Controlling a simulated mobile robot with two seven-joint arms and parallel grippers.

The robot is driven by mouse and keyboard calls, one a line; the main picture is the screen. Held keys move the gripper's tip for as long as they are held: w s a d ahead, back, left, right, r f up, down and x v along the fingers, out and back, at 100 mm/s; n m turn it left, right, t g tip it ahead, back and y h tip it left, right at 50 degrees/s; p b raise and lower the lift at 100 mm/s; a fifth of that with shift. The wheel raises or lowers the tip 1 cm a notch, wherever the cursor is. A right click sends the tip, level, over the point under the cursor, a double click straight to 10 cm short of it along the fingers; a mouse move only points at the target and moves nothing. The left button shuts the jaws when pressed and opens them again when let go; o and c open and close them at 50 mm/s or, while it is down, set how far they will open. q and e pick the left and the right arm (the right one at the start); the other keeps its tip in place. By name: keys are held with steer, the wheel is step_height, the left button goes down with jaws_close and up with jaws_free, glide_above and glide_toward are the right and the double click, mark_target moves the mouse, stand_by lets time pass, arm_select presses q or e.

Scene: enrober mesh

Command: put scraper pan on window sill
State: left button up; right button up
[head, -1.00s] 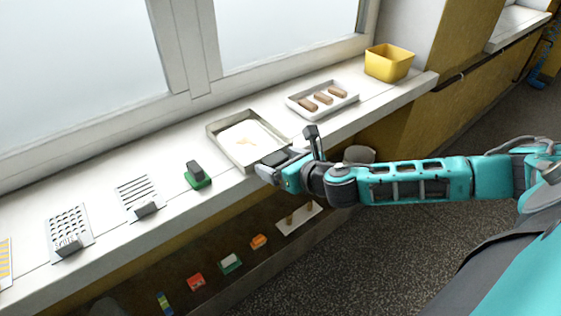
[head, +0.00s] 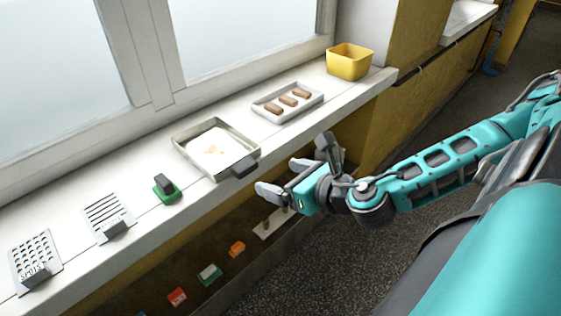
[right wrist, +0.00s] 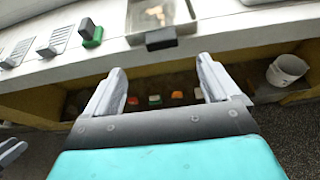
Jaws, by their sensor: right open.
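The scraper pan, which I take to be the shallow metal pan (head: 183,131) with a dark handle (head: 244,167), lies flat on the white window sill (head: 146,214). Pale brown scraps show on its light floor. Its handle points out over the sill's front edge. The pan (right wrist: 133,22) and handle also show at the top of the right wrist view. My right gripper (head: 280,177) is open and empty, in front of the sill and apart from the handle. In the right wrist view nothing is between its fingers (right wrist: 158,82).
A tray with brown bars (head: 262,110) and a yellow tub (head: 349,62) stand right of the pan. A green-based tool (head: 167,191), a slotted plate (head: 104,208) and a holed plate (head: 35,255) lie left. Small coloured items and a white bucket (right wrist: 287,70) are below the sill.

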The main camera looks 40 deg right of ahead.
steer(key=s+a+f+m+g, duration=0.1)
steer(key=a+f+m, duration=0.3)
steer(key=m, duration=0.7)
steer(key=s+a+f+m, duration=0.3)
steer(key=f+m, duration=0.5)
steer(key=m, duration=0.4)
steer(key=s+a+f+m+g, duration=0.1)
steer(key=s+a+f+m, duration=0.1)
steer(key=a+f+m, duration=0.4)
steer(key=m, duration=0.5)
steer(key=shift+s+f+g+y, duration=0.2)
steer(key=shift+s+g+y, duration=0.1)
steer(key=shift+s+y, duration=0.1)
